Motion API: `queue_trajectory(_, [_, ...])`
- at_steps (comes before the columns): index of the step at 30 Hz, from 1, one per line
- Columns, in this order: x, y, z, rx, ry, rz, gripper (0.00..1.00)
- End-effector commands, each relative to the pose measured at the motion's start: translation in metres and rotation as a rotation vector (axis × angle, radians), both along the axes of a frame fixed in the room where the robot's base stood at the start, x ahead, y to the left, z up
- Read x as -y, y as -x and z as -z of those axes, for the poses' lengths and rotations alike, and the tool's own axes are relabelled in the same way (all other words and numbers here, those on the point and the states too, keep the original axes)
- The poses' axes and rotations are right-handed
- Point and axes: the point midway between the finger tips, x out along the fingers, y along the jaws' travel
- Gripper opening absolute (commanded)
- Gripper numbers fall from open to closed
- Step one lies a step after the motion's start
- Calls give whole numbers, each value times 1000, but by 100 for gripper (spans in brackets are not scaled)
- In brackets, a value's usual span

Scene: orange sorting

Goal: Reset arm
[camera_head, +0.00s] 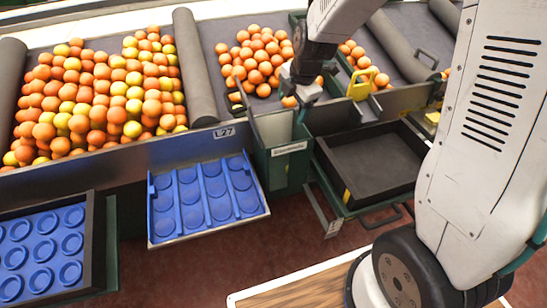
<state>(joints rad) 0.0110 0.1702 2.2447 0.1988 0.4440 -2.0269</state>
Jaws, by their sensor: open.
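My gripper (297,92) hangs from my arm in the upper middle of the head view. It is over the front edge of the middle compartment, above the green bin. Oranges lie just left of and behind it in a pile (258,60). The fingers are small and partly hidden by the gripper body, and an orange (290,102) shows close beside them. I cannot tell whether they touch it. My arm reaches in from the upper right, and a large white link covers the right side.
A left compartment holds many oranges and yellow fruits (100,95). Below are a blue cupped tray (205,200) and another blue tray (40,255) in a dark frame. A green bin (280,165) stands beside an empty dark tray (370,165). Grey rollers (195,65) separate compartments.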

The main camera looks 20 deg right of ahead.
Motion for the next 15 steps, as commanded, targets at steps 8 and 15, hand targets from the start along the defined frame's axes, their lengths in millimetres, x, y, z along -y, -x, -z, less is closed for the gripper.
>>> queue_trajectory(8, [1, 4, -13, -1, 0, 0, 77])
queue_trajectory(15, [1, 4, -13, -1, 0, 0, 77])
